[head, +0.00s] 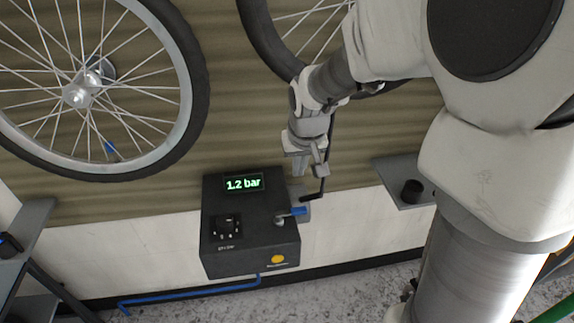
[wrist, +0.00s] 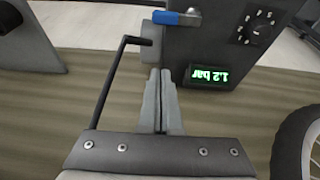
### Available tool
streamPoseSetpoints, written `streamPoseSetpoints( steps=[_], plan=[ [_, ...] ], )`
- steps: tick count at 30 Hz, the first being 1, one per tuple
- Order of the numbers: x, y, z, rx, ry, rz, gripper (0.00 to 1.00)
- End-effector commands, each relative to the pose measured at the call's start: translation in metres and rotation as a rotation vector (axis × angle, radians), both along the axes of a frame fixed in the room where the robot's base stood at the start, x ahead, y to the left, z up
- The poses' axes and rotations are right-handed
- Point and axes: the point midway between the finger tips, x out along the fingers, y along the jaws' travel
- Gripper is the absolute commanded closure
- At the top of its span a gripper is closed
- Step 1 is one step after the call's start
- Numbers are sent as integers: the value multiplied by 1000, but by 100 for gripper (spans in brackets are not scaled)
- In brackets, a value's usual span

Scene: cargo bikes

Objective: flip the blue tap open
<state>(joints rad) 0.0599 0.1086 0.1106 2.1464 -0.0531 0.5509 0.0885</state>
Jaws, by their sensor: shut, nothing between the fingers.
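The blue tap (head: 298,211) is a small blue lever with a silver fitting on the right part of a black box (head: 224,262). The lever lies roughly level, pointing right in the head view. In the wrist view the blue tap (wrist: 166,18) is at the top, beside its silver fitting, with the lever pointing left. My gripper (head: 312,174) is shut and empty, just above and right of the box in the head view. In the wrist view its fingertips (wrist: 161,72) are together, pointing towards the box and tap with a gap between.
The box has a lit "1.2 bar" display (head: 243,183), a black dial (head: 226,228) and a yellow button (head: 278,259). A thin bent black rod (wrist: 112,80) runs close beside my fingers. A blue hose (head: 190,292) runs below. Wheels (head: 185,125) hang above; a grey shelf (head: 400,180) is right.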

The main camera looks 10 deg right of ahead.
Motion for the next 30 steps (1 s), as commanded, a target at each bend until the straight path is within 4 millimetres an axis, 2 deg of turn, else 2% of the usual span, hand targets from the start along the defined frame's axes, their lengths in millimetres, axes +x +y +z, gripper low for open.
streamPoseSetpoints(
  steps=[5,18,24,30],
  plan=[
    [4,0,-15,0,4,0,100],
    [32,0,-98,0,6,1,100],
    [6,0,-94,0,0,0,100],
    [-6,0,-94,0,0,0,100]
  ],
)
